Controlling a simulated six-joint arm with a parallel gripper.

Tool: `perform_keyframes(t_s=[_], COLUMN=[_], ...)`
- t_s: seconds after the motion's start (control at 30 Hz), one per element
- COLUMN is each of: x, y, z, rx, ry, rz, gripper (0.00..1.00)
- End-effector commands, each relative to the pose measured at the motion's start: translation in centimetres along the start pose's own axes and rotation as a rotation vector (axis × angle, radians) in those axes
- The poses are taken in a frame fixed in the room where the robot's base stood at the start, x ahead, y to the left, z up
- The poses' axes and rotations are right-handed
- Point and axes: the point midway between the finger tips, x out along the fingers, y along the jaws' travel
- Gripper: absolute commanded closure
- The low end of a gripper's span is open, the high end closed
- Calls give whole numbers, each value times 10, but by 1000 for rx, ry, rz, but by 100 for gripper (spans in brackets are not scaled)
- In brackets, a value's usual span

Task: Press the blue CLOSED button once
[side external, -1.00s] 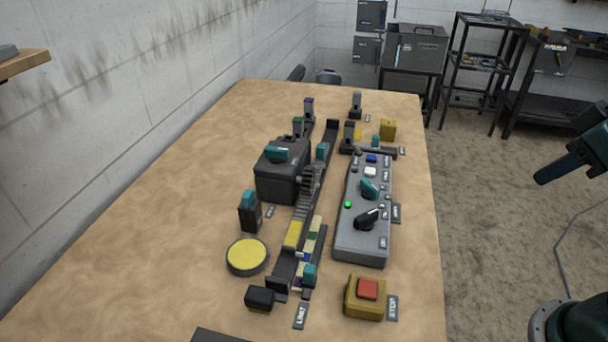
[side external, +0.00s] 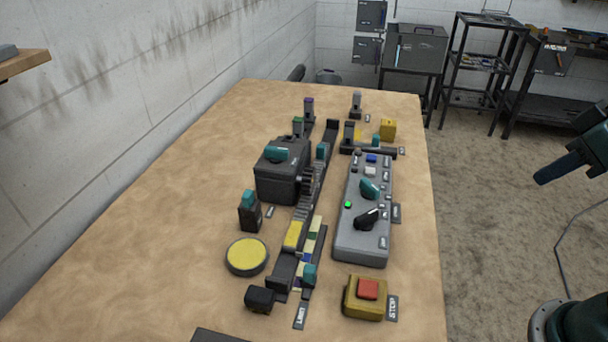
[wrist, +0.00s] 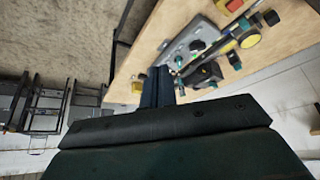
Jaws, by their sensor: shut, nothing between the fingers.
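The blue button (side external: 371,158) is at the far end of a grey control panel (side external: 350,248) on the table. A white button (side external: 370,171) sits just in front of it. The panel also carries a teal knob (side external: 369,188), a lit green lamp (side external: 348,204) and a black lever switch (side external: 367,219). My gripper (side external: 541,179) is off the table's right side, well apart from the panel. In the wrist view my gripper (wrist: 157,72) is shut and empty, and its fingers overlap the view of the panel (wrist: 190,40).
A yellow box with a red button (side external: 367,289) stands in front of the panel. Left of the panel are a toothed track, a dark motor box (side external: 280,178) and a yellow disc (side external: 247,255). Small posts stand behind. The table's right edge lies between my gripper and the panel.

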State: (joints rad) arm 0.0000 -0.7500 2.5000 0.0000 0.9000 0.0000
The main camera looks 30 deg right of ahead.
Motion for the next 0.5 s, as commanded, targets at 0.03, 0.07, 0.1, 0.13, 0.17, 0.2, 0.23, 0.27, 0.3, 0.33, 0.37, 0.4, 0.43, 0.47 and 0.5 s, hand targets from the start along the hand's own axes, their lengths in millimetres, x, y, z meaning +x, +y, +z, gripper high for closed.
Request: perform_keyframes(t_s=[0.03, 0.07, 0.1, 0.13, 0.17, 0.2, 0.23, 0.27, 0.3, 0.33, 0.37, 0.4, 0.43, 0.47, 0.5], x=[0, 0, 0, 0, 0, 0, 0, 0, 0, 1, 1, 1, 2, 3, 4], y=[0, 0, 0, 0, 0, 0, 0, 0, 0, 0, 0, 0, 0, 0, 1], z=[0, 0, 0, 0, 0, 0, 0, -1, -2, -3, -4, -7, -9, -11, -15], rx=[0, 0, 0, 0, 0, 0, -1, -2, -4, -6, -8, -12, -16, -20, -27], ry=[0, 0, 0, 0, 0, 0, 0, 1, 1, 2, 3, 4, 6, 7, 10], rz=[0, 0, 0, 0, 0, 0, 0, 0, 0, 0, 0, 1, 1, 1, 1], gripper=[100, 100, 100, 100, 100, 100, 100, 100, 100, 100, 100, 100, 100, 100, 100])
